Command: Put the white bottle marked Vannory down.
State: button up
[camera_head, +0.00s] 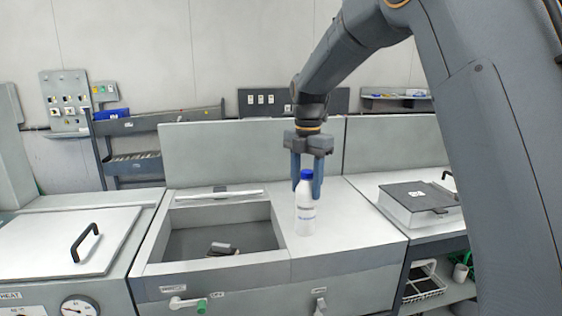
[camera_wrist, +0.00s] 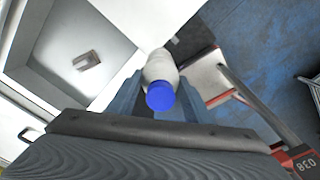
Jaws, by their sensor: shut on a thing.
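The white bottle (camera_head: 306,215) has a blue cap and small blue print on its side, too small to read. It is upright at the right of the sunken basin, over the white counter top (camera_head: 345,218). My gripper (camera_head: 307,188) comes from above and is shut on the bottle near its cap. In the wrist view the blue cap and white body of the bottle (camera_wrist: 160,72) show between my fingers (camera_wrist: 155,95). I cannot tell whether its base touches the counter.
The basin (camera_head: 190,240) left of the bottle holds a small dark and light object (camera_head: 222,248). A grey box with a dark lid (camera_head: 418,197) stands at the right. A white lid with a black handle (camera_head: 70,240) lies at the left. Counter right of the bottle is clear.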

jog(key=shift+s+r, duration=0.1)
jog(key=shift+s, duration=0.35)
jog(key=shift+w+f, duration=0.15)
jog(key=shift+f, duration=0.15)
jog(key=s+d+f+m, duration=0.3)
jog(key=d+f+m, duration=0.1)
jog(key=f+m, duration=0.5)
jog(key=s+d+f+m, duration=0.4)
jog(key=f+m, duration=0.5)
jog(key=f, duration=0.4)
jog(key=s+d+f+m, duration=0.4)
jog(key=d+f+m, duration=0.1)
jog(key=f+m, duration=0.4)
jog(key=shift+s+f, duration=0.15)
jog(key=shift+f, duration=0.9)
